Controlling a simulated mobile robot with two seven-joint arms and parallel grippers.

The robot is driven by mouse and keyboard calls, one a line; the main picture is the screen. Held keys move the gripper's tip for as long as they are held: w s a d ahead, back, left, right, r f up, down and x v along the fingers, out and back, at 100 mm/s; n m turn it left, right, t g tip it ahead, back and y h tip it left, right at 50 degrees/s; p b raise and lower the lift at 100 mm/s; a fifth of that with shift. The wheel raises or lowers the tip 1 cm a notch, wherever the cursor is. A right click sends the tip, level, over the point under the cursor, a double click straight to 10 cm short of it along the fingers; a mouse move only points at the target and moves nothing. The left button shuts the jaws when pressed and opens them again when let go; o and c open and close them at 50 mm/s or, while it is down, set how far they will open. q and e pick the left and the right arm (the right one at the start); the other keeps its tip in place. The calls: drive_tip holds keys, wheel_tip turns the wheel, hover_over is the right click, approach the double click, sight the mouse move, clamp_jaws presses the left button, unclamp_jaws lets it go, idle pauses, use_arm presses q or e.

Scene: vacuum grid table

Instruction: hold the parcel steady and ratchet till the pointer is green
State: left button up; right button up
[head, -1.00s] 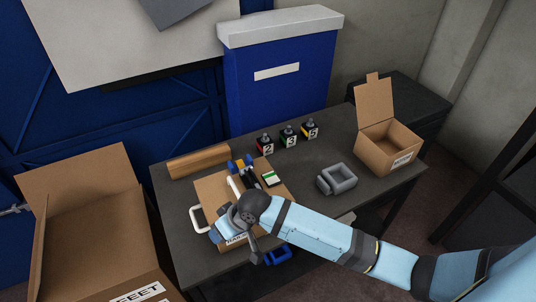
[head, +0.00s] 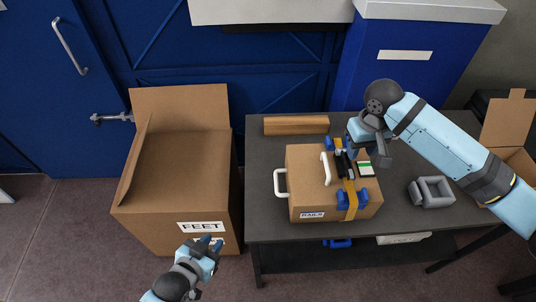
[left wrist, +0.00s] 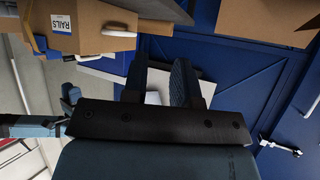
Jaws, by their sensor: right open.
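The parcel (head: 308,185) is a cardboard box labelled RAILS on the table. It has a white handle on its left side (head: 281,184) and another on top. A yellow strap (head: 350,200) with blue corner pieces runs over it. The dark ratchet (head: 344,163) and a small white-and-green gauge (head: 365,169) sit on top; the pointer is too small to read. My right gripper (head: 367,146) is open above the parcel's back right, close to the ratchet. My left gripper (head: 204,247) is open and empty before the FEET box, apart from the parcel, which shows upper left in the left wrist view (left wrist: 88,28).
The large open FEET box (head: 170,205) stands left of the table (head: 262,150). A brown block (head: 296,125) lies behind the parcel, a grey square part (head: 431,192) to its right. Another open box (head: 508,125) is at the far right. A blue cabinet (head: 400,75) stands behind.

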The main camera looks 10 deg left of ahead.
use_arm(q)
drive_tip(key=w+d+r+m+t+h, duration=0.4)
drive_tip(key=w+d+r+m+h, duration=0.3)
drive_tip(key=w+r, duration=0.45)
drive_tip(key=w+d+r+m+g+h, duration=0.25)
drive_tip(key=d+m+h, duration=0.2)
drive_tip(key=m, duration=0.45)
drive_tip(key=m+g+y, duration=0.9)
drive_tip(key=m+g, duration=0.3)
drive_tip(key=m, duration=0.2)
approach(277, 181)
drive_tip(key=shift+h, duration=0.25)
drive_tip(key=x, duration=1)
drive_tip(key=shift+a+f, duration=0.25)
drive_tip(key=shift+f, duration=0.25)
clamp_jaws()
